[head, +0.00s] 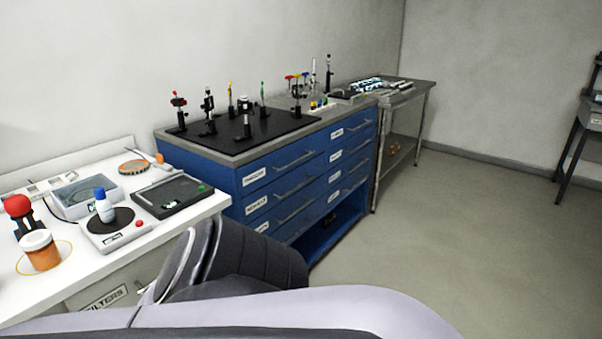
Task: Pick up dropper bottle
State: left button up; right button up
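A small white bottle with a blue cap (105,208) stands upright on the round dark plate of a white bench device (128,237), on the white bench at the left. It looks most like the dropper bottle, though its tip is too small to make out. Part of my own arm crosses the bottom of the head view, in front of the bench. Neither of my grippers shows, so none is seen at the bottle.
An orange jar with a white lid (42,251) and a red-knobbed dark item (18,207) stand left of the bottle. A black tray (172,194) lies to its right. A blue drawer cabinet (262,203) adjoins the bench. Open floor (480,230) lies at right.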

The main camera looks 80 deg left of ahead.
aim_at(104, 207)
jog(key=u, duration=3.75)
jog(key=i+l+u, duration=0.15)
jog(key=l, duration=0.2)
jog(key=i+l+u, duration=0.15)
jog(key=l, duration=0.25)
jog(key=l+u, duration=0.15)
jog(key=l, duration=0.25)
jog(key=i+l+u, duration=0.15)
jog(key=l, duration=0.25)
